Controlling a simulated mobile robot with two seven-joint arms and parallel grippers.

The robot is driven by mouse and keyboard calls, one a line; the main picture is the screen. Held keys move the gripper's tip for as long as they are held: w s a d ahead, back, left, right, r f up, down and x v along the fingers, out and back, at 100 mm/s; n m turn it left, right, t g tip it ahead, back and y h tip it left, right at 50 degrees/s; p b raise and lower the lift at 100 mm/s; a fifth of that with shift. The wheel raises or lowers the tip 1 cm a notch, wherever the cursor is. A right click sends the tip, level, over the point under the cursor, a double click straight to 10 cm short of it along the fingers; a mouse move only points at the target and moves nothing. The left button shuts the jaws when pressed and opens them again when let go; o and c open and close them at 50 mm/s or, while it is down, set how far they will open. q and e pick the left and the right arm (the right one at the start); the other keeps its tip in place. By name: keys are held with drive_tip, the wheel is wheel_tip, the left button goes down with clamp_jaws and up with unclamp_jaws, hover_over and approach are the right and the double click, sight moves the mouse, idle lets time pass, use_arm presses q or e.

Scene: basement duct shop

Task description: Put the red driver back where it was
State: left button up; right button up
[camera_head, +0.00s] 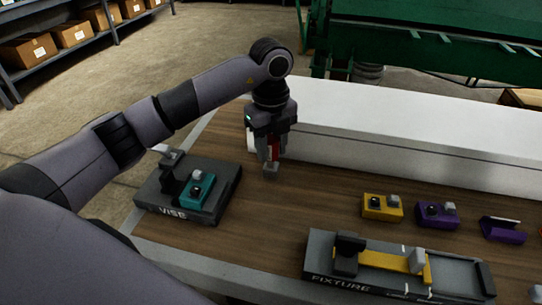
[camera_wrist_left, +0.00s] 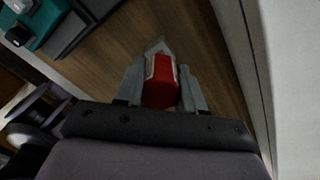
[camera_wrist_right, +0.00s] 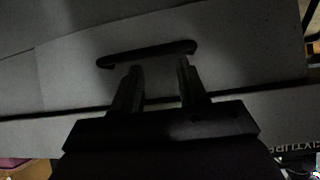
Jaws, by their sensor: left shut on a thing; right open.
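The red driver (camera_head: 274,152) is between the fingers of my left gripper (camera_head: 271,168), over the wood table close to the long white box-like ledge. In the left wrist view the red driver (camera_wrist_left: 160,85) shows as a red body with a pale tip, and both fingers of the left gripper flank it. The fingers partly hide it in the head view. I cannot tell whether its tip touches the table. My right gripper (camera_wrist_right: 157,88) is open and empty in the right wrist view, facing a grey surface with a dark bar. It is not visible in the head view.
A dark vise (camera_head: 160,205) with a teal block (camera_head: 196,194) stands left of the left gripper. A fixture (camera_head: 320,258) with a yellow part lies at the front. Yellow (camera_head: 376,210) and purple (camera_head: 430,217) blocks sit behind it. The white ledge (camera_head: 390,140) bounds the table's back.

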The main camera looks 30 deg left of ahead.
sight(271, 158)
use_arm(q)
drive_tip(key=shift+f, duration=1.65)
drive_tip(key=shift+f, duration=0.2)
drive_tip(key=o, duration=1)
drive_tip(key=shift+o, duration=0.2)
drive_tip(key=shift+r, duration=0.15)
wheel_tip(271, 158, up, 12)
drive_tip(key=shift+r, duration=0.1)
